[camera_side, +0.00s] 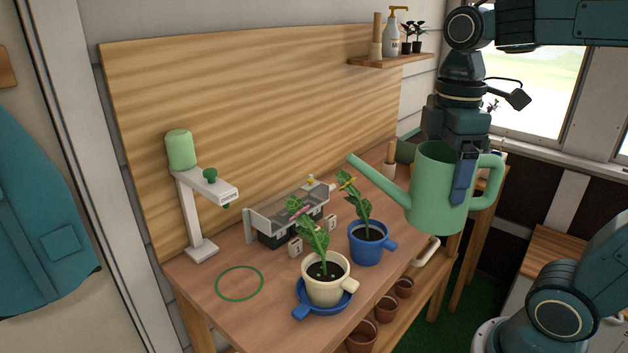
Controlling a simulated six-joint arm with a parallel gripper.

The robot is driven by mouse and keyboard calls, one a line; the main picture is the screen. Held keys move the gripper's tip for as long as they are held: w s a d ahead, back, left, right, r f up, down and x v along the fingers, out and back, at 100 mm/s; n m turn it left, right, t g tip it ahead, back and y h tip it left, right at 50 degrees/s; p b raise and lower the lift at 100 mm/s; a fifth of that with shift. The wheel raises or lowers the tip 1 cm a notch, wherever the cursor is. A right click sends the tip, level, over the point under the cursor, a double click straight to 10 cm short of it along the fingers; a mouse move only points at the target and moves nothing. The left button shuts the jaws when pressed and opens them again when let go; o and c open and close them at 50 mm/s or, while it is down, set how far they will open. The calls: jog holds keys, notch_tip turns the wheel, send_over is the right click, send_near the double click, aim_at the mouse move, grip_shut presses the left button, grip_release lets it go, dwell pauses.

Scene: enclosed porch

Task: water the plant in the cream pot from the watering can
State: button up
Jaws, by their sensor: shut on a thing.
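The green watering can (438,190) hangs in the air at the right, roughly upright, with its spout pointing up and left. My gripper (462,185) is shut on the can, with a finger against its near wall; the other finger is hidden. The cream pot (327,288) holds dark soil and a leafy plant (315,242). It stands on a blue saucer (303,311) near the bench's front edge. The spout tip is above and to the right of the cream pot, well apart from it.
A blue pot (366,251) with a similar plant stands right of the cream pot. Behind are a grey tray (262,220) and a white stand (190,215) with a green top. A green ring (240,298) lies on the bench (205,280), with bare wood around it.

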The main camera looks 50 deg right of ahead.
notch_tip(320, 180, down, 16)
jog(key=shift+f, duration=0.25)
jog(key=shift+d+r+g+h, duration=0.15)
jog(key=shift+r+g+h, duration=0.55)
jog(key=shift+r, duration=0.35)
dwell(0.8)
jog(key=shift+r+g+h, duration=0.5)
jog(key=shift+r, duration=0.35)
dwell(0.6)
jog(key=shift+f, duration=0.25)
jog(key=shift+f, duration=0.5)
jog(key=shift+r+g+h, duration=0.4)
jog(key=shift+r, duration=0.2)
dwell(0.8)
jog(key=shift+w+a+r, duration=0.1)
jog(key=shift+a+r, duration=0.1)
jog(key=shift+r, duration=0.05)
